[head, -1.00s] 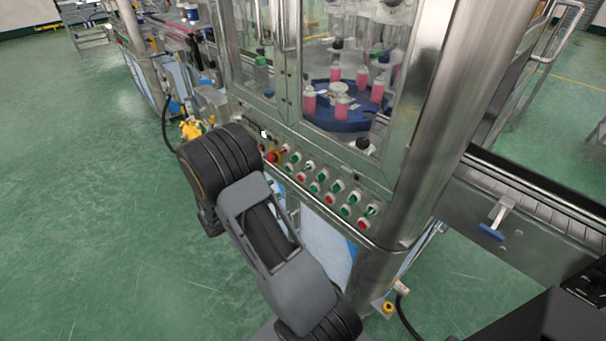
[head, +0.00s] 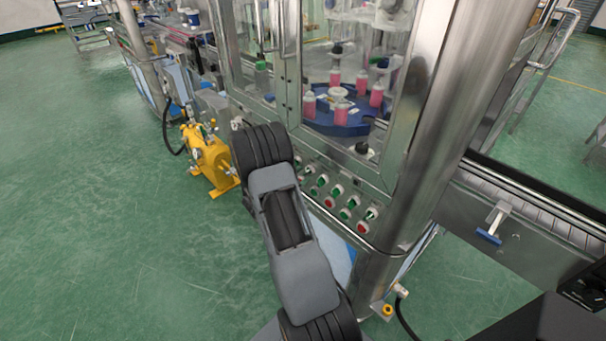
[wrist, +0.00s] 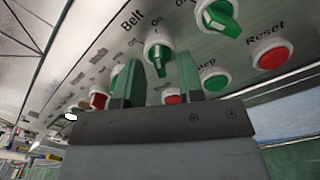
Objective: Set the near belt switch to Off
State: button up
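In the wrist view a green rotary switch (wrist: 158,54) sits on the metal panel beside the label "Belt", with "On" printed near it. Its exact pointing direction is hard to tell. My gripper (wrist: 160,68) is open, with two green fingers spread left and right below the switch. The switch shows between and just beyond the fingertips, and I see no clear contact. In the head view my arm covers my gripper and part of the switch panel (head: 344,200); I cannot pick out the belt switch there.
Another green switch (wrist: 219,17), a red Reset button (wrist: 271,55) and a red button (wrist: 172,97) are close by. In the head view a steel post (head: 440,120) and a conveyor (head: 540,205) stand right of the panel. A yellow pump (head: 208,158) is at left.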

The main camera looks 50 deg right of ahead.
jog(key=shift+d, duration=0.4)
grip_shut()
